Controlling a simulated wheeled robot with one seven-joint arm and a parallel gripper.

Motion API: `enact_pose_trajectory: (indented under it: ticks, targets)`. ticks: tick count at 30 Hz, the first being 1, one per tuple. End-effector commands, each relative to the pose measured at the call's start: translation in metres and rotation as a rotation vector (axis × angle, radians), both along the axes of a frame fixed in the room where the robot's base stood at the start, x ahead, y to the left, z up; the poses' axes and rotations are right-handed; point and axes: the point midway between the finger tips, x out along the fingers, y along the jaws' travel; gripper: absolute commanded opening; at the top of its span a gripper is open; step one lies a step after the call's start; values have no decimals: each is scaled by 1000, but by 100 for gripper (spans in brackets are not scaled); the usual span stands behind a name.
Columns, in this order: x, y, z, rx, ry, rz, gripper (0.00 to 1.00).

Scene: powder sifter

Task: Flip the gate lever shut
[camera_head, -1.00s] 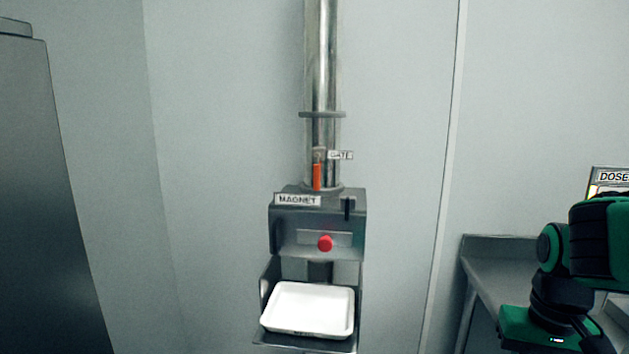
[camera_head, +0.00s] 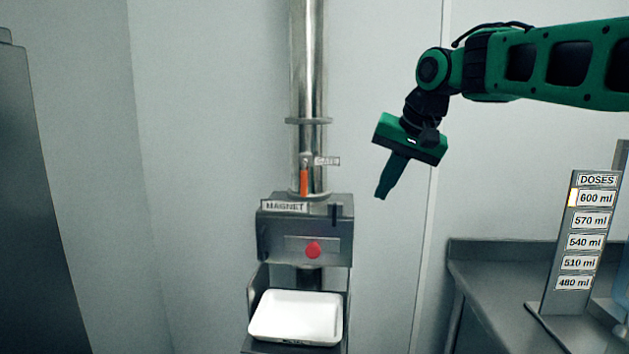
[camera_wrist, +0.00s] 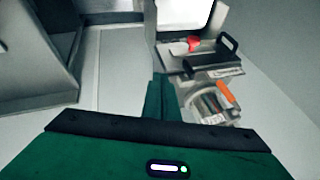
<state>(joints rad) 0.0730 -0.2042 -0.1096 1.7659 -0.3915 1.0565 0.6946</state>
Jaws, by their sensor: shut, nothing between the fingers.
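The gate lever (camera_head: 303,182) is a small orange-red handle on the steel pipe, just above the magnet box and beside a GATE label (camera_head: 327,161). In the head view it hangs along the pipe, pointing down. In the wrist view the orange lever (camera_wrist: 227,92) shows right of my fingers, on the pipe next to its label. My gripper (camera_head: 381,195) is shut and empty, to the right of the pipe and about level with the lever, apart from it. The shut fingers also show in the wrist view (camera_wrist: 160,80).
A grey counter (camera_head: 480,262) with a DOSES sign (camera_head: 578,245) is at right. A dark cabinet (camera_head: 35,200) stands at left.

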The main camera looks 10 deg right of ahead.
Motion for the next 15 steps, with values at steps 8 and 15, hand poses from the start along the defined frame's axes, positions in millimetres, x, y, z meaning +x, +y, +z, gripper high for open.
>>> enact_pose_trajectory:
  ticks: [8,15]
  targets:
    - [43,52,65,52,-97,53,0]
    - [49,64,78,64,-115,64,0]
